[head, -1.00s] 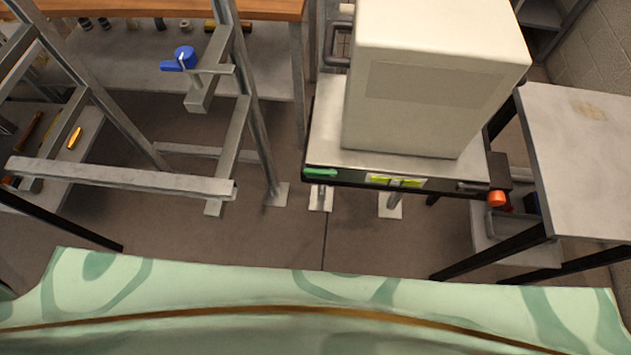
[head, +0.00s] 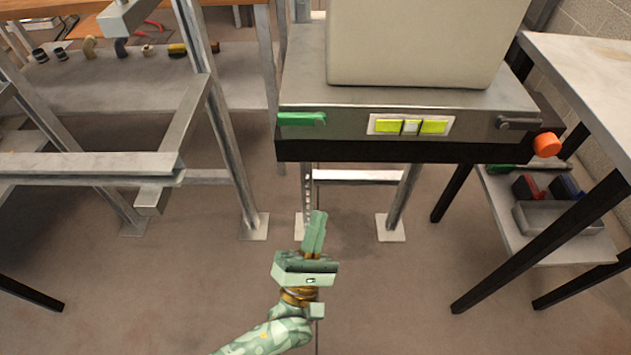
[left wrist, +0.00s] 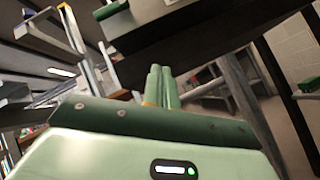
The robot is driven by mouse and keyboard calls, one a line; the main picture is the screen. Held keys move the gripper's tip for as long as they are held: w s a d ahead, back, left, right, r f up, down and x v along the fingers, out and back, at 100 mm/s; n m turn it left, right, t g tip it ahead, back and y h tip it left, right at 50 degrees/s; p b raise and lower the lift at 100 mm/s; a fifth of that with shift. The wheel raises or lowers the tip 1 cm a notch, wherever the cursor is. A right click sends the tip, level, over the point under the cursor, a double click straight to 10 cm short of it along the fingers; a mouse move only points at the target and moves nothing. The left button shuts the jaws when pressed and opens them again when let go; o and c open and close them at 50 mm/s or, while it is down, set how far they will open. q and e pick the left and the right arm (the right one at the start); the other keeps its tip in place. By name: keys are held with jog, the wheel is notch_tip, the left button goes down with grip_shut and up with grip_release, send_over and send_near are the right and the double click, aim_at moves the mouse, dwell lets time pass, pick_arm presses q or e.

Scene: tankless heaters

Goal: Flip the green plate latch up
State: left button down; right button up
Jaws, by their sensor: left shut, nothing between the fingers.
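A green latch (head: 302,119) lies flat along the left end of the front face of the metal platform (head: 345,125) under the big pale box. The fingers also show in the left wrist view (left wrist: 161,72). It looks apart from the latch. My right gripper is not in view.
The pale box (head: 415,45) stands on the platform. A yellow-green panel (head: 410,125), a dark handle (head: 517,123) and an orange knob (head: 547,144) are on its front. Metal frame beams (head: 90,165) stand at left, a table (head: 590,90) at right. Floor in front is open.

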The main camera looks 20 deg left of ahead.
aim_at(301, 119)
pick_arm(q)
jog(key=s+a+r+n+y, duration=0.1)
jog(key=n+y, duration=0.2)
jog(key=n, duration=0.1)
jog(key=a+r+n+y, duration=0.1)
jog(key=n+y, duration=0.2)
jog(key=n, duration=0.1)
jog(key=s+a+r+n+y, duration=0.1)
jog(key=n+y, duration=0.1)
jog(key=n, duration=0.3)
jog(key=shift+s+a+y, duration=0.3)
jog(key=shift+a+y, duration=0.05)
jog(key=shift+y, duration=0.05)
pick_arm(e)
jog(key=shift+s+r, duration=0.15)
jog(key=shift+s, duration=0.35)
pick_arm(q)
jog(key=shift+w, duration=0.1)
jog(key=x, duration=0.9)
jog(key=shift+w+r, duration=0.2)
jog(key=shift+r, duration=0.2)
notch_tip(301, 119, up, 4)
jog(key=shift+p, duration=0.35)
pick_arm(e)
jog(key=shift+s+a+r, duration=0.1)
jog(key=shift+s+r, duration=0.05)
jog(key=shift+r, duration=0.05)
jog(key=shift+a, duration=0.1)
